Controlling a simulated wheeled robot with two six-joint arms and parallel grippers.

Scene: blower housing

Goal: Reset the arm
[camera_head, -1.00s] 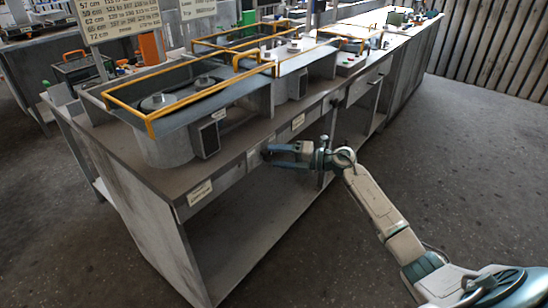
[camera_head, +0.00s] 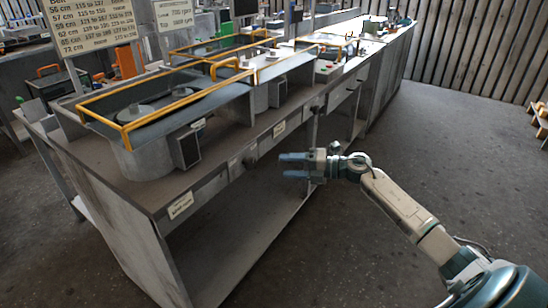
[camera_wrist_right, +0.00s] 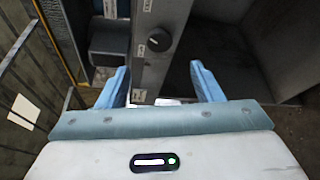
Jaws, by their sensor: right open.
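My right gripper (camera_head: 283,166) is in front of the long workbench's front edge in the head view. Its blue fingers point left toward the bench, apart from it, with nothing between them. In the right wrist view the two fingers (camera_wrist_right: 160,88) stand wide apart. Between and beyond them are the bench's front panel (camera_wrist_right: 150,70) and a round black knob (camera_wrist_right: 158,40). My left gripper is not in view.
The grey workbench (camera_head: 110,172) carries machines with yellow guard frames (camera_head: 125,128) and a dark box (camera_head: 188,150) on its front side. An open lower shelf (camera_head: 240,225) lies below. A slatted wall (camera_head: 480,45) stands behind.

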